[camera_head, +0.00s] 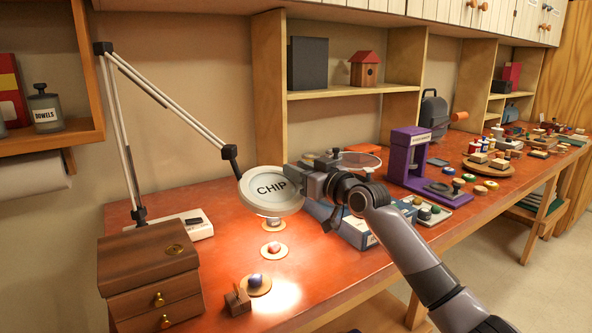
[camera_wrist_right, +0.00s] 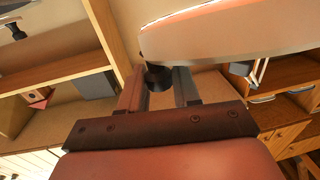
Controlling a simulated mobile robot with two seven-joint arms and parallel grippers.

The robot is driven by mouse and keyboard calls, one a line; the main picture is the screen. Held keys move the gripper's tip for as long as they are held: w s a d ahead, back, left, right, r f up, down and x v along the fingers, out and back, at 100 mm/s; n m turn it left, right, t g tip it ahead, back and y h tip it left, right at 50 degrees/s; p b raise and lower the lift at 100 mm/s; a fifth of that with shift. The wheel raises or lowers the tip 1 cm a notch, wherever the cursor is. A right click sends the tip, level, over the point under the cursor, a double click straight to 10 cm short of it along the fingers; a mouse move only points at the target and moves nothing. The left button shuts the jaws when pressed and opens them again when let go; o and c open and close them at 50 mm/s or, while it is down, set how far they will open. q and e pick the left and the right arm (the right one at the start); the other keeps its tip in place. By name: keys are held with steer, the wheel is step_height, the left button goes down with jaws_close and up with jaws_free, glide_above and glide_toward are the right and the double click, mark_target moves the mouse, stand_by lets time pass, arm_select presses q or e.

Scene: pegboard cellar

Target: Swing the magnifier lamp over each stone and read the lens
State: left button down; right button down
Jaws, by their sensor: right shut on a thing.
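My right gripper (camera_head: 306,179) is shut on the right edge of the head, on a small dark knob (camera_wrist_right: 157,78). A dark blue stone (camera_head: 255,281) lies on a round wooden disc at the front. A red stone (camera_head: 274,247) lies on a disc behind it. A third disc (camera_head: 273,226) sits just below the head, its stone partly hidden. My left gripper is out of view.
A wooden drawer box (camera_head: 150,270) stands front left, near a small wooden block (camera_head: 237,302). The lamp's jointed arm (camera_head: 168,104) rises behind. A blue box (camera_head: 352,230) lies behind my right arm. A purple stand (camera_head: 408,160) is farther right.

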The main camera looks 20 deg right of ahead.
steer(key=shift+f, duration=0.1)
stand_by(0.3)
steer(key=c, duration=0.9)
jaws_free()
steer(key=shift+c, duration=0.2)
steer(key=b+v, duration=0.1)
steer(key=v, duration=0.6)
steer(key=shift+s, duration=0.1)
